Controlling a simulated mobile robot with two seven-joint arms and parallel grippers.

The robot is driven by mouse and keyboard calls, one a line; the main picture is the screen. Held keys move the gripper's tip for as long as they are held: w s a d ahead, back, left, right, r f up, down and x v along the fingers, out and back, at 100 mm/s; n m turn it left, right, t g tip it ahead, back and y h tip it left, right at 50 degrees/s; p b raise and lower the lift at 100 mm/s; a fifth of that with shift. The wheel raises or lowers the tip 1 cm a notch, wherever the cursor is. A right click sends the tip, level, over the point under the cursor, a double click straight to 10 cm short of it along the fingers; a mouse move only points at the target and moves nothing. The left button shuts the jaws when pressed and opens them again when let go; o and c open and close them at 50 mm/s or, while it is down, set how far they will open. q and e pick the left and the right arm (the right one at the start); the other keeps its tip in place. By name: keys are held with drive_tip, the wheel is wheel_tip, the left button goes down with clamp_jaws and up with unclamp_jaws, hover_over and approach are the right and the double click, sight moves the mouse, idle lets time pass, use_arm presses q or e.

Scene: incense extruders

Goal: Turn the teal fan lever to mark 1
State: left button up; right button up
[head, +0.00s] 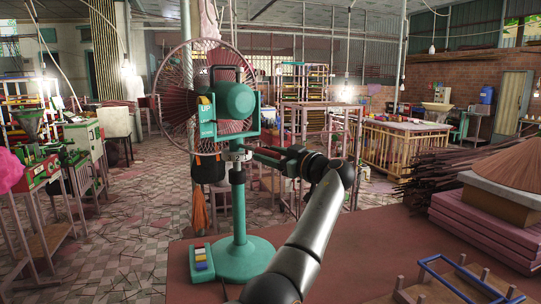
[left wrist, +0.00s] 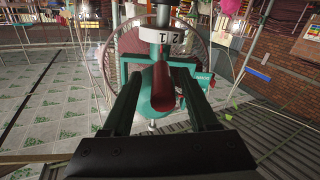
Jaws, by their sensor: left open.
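The teal fan stands upright on the table, with a round base (head: 245,258), a pole, a teal motor housing (head: 236,100) and a wire-caged fan head. A pale collar (head: 238,155) rings the pole below the housing. In the left wrist view the collar (left wrist: 160,36) shows dark marks, with 1 and 2 readable. My left gripper (head: 258,153) is open beside the collar, on its right. My right gripper is not in view.
A small block with coloured keys (head: 202,257) sits left of the fan base on the reddish table (head: 345,250). Pink stacked slabs (head: 480,230), dark sticks (head: 455,165) and a blue frame (head: 470,278) are at the right. The table right of my arm is partly clear.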

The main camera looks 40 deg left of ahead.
use_arm(q)
drive_tip(key=s+d+b, duration=0.2)
drive_tip(key=d, duration=1)
drive_tip(key=shift+d, duration=0.15)
drive_tip(key=shift+s, duration=0.1)
drive_tip(key=shift+d, duration=0.1)
